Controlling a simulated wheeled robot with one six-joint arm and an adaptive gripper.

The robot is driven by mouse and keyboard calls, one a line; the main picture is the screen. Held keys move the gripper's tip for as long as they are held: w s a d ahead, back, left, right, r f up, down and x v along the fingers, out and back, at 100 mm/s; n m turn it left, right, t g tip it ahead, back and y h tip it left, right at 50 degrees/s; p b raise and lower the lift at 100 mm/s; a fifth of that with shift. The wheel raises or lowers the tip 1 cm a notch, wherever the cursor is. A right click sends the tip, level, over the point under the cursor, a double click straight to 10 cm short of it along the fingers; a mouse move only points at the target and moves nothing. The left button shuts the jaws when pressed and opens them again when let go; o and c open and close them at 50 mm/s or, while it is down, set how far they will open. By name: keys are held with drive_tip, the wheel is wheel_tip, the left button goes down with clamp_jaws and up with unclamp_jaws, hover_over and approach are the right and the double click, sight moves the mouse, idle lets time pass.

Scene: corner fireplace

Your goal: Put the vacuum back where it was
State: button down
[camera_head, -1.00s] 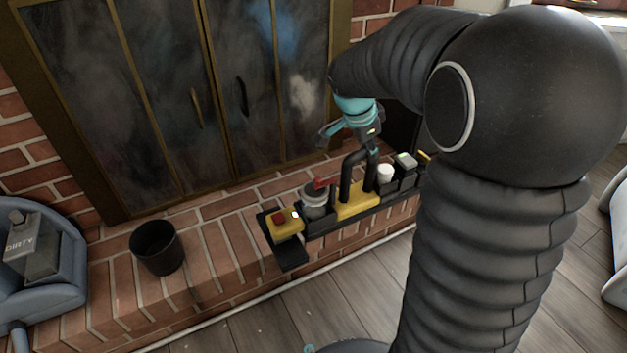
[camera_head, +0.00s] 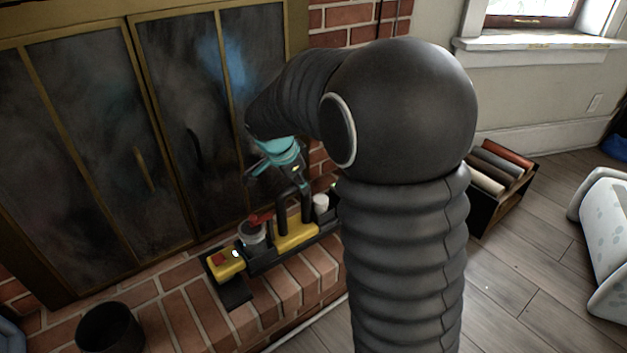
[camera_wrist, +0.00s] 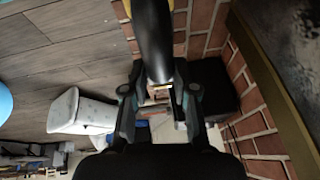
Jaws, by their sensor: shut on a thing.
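A long yellow-and-black appliance (camera_head: 296,237), which appears to be the vacuum, is low over the brick hearth by the fireplace doors. It has an upright black handle, a grey canister with a red top and a yellow end. I cannot tell whether it rests on the bricks. My gripper (camera_head: 300,182) is above it at the handle. In the wrist view, my gripper (camera_wrist: 160,97) is shut on a black part of the vacuum (camera_wrist: 151,38) with a yellow edge. My arm hides the vacuum's right end in the head view.
A black bin (camera_head: 110,328) stands on the hearth at lower left. The fireplace doors (camera_head: 95,130) rise close behind. A dark rack with rolled items (camera_head: 500,175) stands on the floor to the right, near a pale spotted object (camera_head: 610,235). Wood floor (camera_head: 510,290) is open between.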

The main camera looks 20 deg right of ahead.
drive_tip(key=shift+w+a+f+b, duration=0.15)
drive_tip(key=shift+w+a+f, duration=0.2)
drive_tip(key=shift+a+f, duration=0.7)
drive_tip(key=shift+w+a+f+b, duration=0.15)
drive_tip(key=shift+w+a+f, duration=0.15)
drive_tip(key=shift+a+f, duration=0.7)
drive_tip(key=shift+w+a+f+b, duration=0.15)
drive_tip(key=shift+w+a+f, duration=0.3)
drive_tip(key=shift+f, duration=1.05)
drive_tip(key=shift+s+a+f, duration=0.1)
drive_tip(key=c, duration=0.9)
unclamp_jaws()
